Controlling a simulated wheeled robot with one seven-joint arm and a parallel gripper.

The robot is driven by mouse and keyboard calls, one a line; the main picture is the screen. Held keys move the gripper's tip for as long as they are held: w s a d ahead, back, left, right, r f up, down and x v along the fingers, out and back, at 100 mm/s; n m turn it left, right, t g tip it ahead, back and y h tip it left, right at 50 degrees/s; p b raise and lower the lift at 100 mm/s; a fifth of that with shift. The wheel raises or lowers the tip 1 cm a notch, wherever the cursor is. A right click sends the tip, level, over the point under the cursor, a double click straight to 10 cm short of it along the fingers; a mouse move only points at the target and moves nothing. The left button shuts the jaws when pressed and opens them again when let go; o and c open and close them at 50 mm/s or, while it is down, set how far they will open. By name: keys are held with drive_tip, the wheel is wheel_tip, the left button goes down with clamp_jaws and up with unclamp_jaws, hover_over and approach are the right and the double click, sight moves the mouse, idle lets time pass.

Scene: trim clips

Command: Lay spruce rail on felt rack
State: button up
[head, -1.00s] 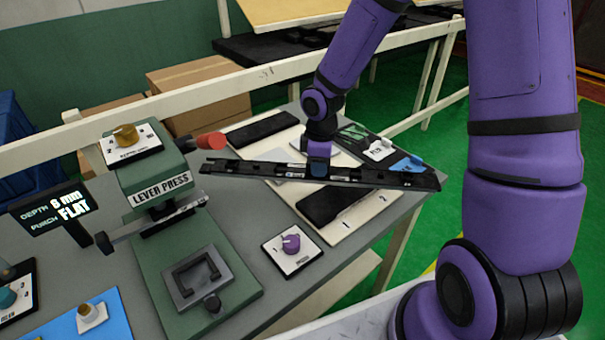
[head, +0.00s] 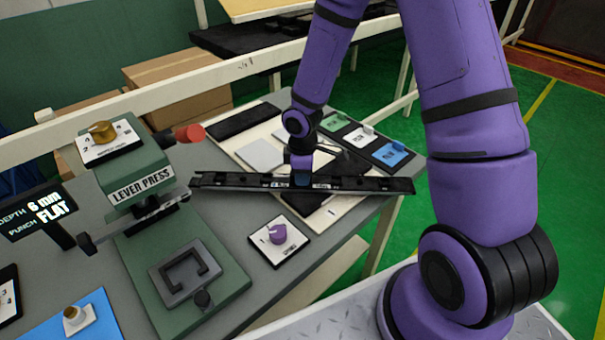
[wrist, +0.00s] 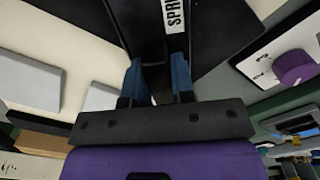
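The spruce rail (head: 230,181) is a long, dark, narrow bar. It hangs level across the head view, above the table, with its left end near the lever press. My gripper (head: 301,180) is shut on it near its middle, from above. A dark-topped rack (head: 250,37) stands behind the white railing at the back. I cannot tell for sure whether it is the felt rack.
The green lever press (head: 140,185) stands at left on the grey table. A purple knob (head: 278,234) on a white plate is in front of the rail. Green, white and blue cards (head: 392,154) lie at right. The white railing (head: 215,75) runs between table and rack, with boxes (head: 178,80) behind.

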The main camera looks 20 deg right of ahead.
drive_tip(key=o, duration=0.4)
drive_tip(key=shift+o, duration=0.2)
drive_tip(key=s+d+r+m+t+h, duration=0.1)
drive_tip(key=s+r, duration=0.1)
drive_tip(key=r, duration=0.8)
drive_tip(key=s+d+r+m, duration=0.1)
drive_tip(key=r+m, duration=0.1)
drive_tip(key=r, duration=0.8)
drive_tip(key=s+d+r+m+t, duration=0.1)
drive_tip(key=s+r+m, duration=0.3)
drive_tip(key=s+r, duration=0.4)
drive_tip(key=s+d+r+m+t+y, duration=0.1)
drive_tip(key=s+r+m+t, duration=0.2)
drive_tip(key=s+r, duration=0.6)
drive_tip(key=s+m, duration=0.2)
drive_tip(key=s, duration=0.1)
drive_tip(key=shift+s+d+m, duration=0.25)
drive_tip(key=shift+d+m, duration=0.05)
drive_tip(key=shift+d, duration=0.05)
